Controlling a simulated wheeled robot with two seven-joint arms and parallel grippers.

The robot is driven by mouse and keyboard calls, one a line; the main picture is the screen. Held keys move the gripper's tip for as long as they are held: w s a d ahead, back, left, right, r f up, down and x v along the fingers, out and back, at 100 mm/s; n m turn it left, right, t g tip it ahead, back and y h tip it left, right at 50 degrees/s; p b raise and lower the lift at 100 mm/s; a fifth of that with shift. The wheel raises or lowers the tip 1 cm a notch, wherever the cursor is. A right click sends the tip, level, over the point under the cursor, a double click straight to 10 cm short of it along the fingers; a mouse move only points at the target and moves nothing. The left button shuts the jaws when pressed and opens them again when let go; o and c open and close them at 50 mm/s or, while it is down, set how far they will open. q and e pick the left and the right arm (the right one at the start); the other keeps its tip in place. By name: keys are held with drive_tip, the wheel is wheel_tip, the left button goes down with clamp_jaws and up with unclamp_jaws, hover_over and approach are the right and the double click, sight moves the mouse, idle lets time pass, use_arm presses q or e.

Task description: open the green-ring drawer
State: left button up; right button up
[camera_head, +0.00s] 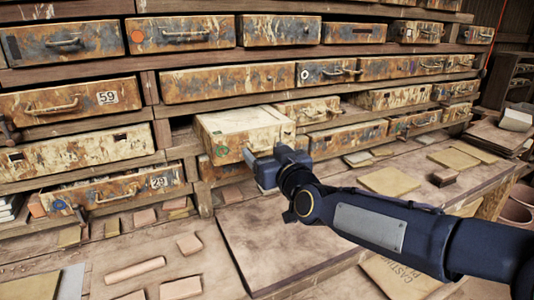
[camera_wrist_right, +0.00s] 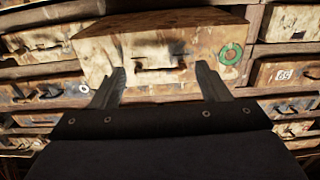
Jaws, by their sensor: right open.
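The green-ring drawer (camera_head: 236,123) is a rusty, cream-topped drawer that juts out of the shelf wall in the middle of the head view. Its green ring is near the left end of its front there. In the right wrist view the drawer (camera_wrist_right: 110,48) shows its front, with the green ring (camera_wrist_right: 231,54) to the right of the dark handle (camera_wrist_right: 160,67). My right gripper (camera_head: 264,157) is in front of the drawer and partly hides its front. In the wrist view its two fingers (camera_wrist_right: 160,84) are spread and empty, with the handle beyond and between them. My left gripper is not in view.
Rows of similar drawers surround it, including one marked 59 (camera_head: 107,98) and one with an orange dot (camera_head: 180,35). Another drawer (camera_head: 308,110) also sits just right of it. The workbench (camera_head: 285,240) below holds scattered tiles and a clay roll (camera_head: 135,270).

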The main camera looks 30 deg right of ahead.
drive_tip(key=shift+s, duration=0.15)
drive_tip(key=s, duration=0.7)
drive_tip(key=shift+s+a+b, duration=0.25)
drive_tip(key=shift+b, duration=0.15)
drive_tip(key=s+a+f+g+y+p, duration=0.1)
drive_tip(key=s+a+f+g, duration=0.2)
drive_tip(key=s+f, duration=0.3)
drive_tip(key=s+a+f+g+y+p, duration=0.1)
drive_tip(key=s+a+f+g+y, duration=0.1)
drive_tip(key=s+f+g, duration=0.3)
drive_tip(key=s+a+f+m+g+y+p, duration=0.1)
drive_tip(key=s+a+f+g, duration=0.2)
drive_tip(key=s+f, duration=0.4)
drive_tip(key=shift+s+a+f+g+y, duration=0.25)
drive_tip(key=shift+s+a+g+y, duration=0.15)
drive_tip(key=shift+s+g, duration=0.45)
drive_tip(key=shift+s, duration=0.15)
